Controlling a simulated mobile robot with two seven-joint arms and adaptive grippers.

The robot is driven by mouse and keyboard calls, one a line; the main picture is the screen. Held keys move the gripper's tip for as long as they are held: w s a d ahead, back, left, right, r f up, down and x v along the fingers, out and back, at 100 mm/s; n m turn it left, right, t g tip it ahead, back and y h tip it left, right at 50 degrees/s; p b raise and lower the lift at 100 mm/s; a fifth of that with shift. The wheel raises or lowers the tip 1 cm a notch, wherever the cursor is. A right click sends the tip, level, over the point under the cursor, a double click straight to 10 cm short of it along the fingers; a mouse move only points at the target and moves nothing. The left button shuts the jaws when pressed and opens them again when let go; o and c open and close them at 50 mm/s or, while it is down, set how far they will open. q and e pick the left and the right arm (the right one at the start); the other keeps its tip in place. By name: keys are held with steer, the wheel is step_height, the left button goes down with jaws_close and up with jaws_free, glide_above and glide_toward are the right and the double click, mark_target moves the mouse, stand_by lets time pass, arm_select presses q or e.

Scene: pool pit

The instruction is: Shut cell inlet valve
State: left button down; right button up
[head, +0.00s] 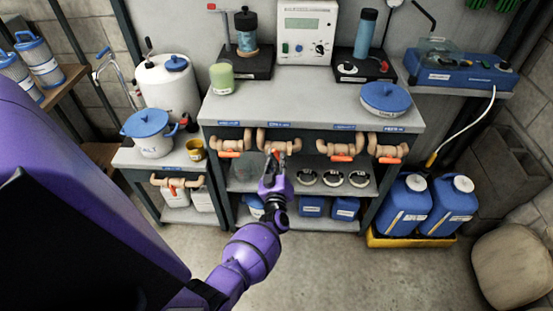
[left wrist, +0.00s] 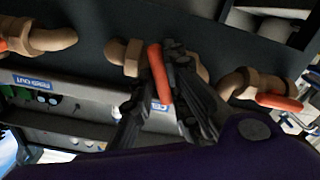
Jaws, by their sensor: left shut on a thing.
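Several tan pipe valves with orange-red lever handles line the front of the middle bench. My left gripper (head: 274,162) is at the second valve from the left (head: 279,136), below its blue label (head: 280,125). The label is too small to read surely in the head view; in the left wrist view a blue tag starting "CE" (left wrist: 158,105) shows beside this valve. The fingers (left wrist: 165,85) are shut on the valve's red handle (left wrist: 157,70), which stands across the tan pipe (left wrist: 118,52). The fingers partly hide the valve. My right gripper is not in view.
Neighbouring valves (head: 230,145) (head: 340,150) flank this one closely, their handles lying along their pipes. The bench top (head: 300,107) overhangs them; a shelf with dark round items (head: 332,179) is below. Blue jugs (head: 405,203) stand in a yellow tray at right. The front floor is clear.

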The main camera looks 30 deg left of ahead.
arm_select(q)
steer(key=m, duration=0.3)
steer(key=m+p, duration=0.1)
steer(key=shift+s+f+m, duration=0.15)
steer(key=shift+f+m, duration=0.15)
steer(key=shift+m, duration=0.1)
steer(key=shift+a, duration=0.1)
stand_by(0.3)
steer(key=c, duration=1.8)
jaws_free()
steer(key=shift+o, duration=0.2)
steer(key=shift+r, duration=0.15)
steer(key=v, duration=1.2)
